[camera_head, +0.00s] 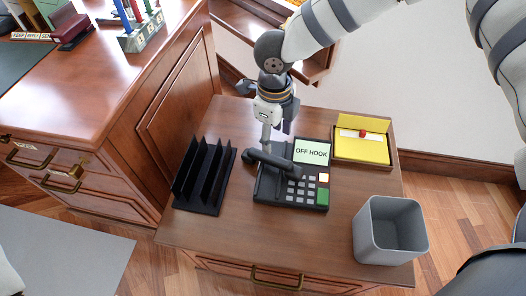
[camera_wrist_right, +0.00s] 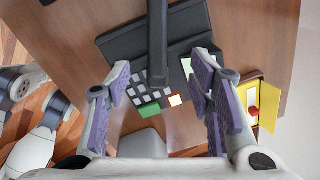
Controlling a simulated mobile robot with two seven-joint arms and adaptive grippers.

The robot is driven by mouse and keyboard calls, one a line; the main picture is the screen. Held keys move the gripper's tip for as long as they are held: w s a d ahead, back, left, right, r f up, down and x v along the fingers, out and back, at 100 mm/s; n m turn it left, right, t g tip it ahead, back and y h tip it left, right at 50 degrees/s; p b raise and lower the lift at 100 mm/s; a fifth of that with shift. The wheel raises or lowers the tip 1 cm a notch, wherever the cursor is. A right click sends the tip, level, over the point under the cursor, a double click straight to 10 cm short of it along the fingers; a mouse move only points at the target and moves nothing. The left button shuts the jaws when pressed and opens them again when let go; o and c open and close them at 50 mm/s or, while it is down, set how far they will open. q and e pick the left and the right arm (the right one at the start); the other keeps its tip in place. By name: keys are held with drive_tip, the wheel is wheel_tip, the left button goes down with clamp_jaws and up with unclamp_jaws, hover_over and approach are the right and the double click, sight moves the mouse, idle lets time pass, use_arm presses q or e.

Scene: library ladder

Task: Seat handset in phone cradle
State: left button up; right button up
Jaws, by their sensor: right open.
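The black desk phone (camera_head: 318,178) stands on the wooden side desk. Its screen reads "OFF HOOK". The dark handset (camera_head: 272,161) lies slanted over the left part of the phone, its left end sticking out past the phone's edge; whether it touches the cradle cannot be told. In the right wrist view the handset (camera_wrist_right: 157,38) runs upright down the picture, ahead of the fingers. My right gripper (camera_head: 272,138) is above the handset, pointing down. Its purple-padded fingers (camera_wrist_right: 163,90) are spread wide with nothing clamped between them.
A black file rack (camera_head: 207,209) stands left of the phone. A yellow note tray (camera_head: 362,149) with a red item is to the right. A grey bin (camera_head: 369,240) is at the front right. A larger desk (camera_head: 95,85) rises at the left.

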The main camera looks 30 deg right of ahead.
sight(272, 158)
drive_tip(key=f, duration=0.3)
drive_tip(key=f+b, duration=0.1)
drive_tip(key=f, duration=0.7)
drive_tip(key=shift+w+f, duration=0.1)
drive_tip(key=shift+w, duration=0.25)
use_arm(q)
drive_tip(key=shift+s+a+f+g, duration=0.1)
drive_tip(key=shift+s+f+g, duration=0.2)
drive_tip(key=shift+s+f, duration=0.55)
use_arm(e)
clamp_jaws()
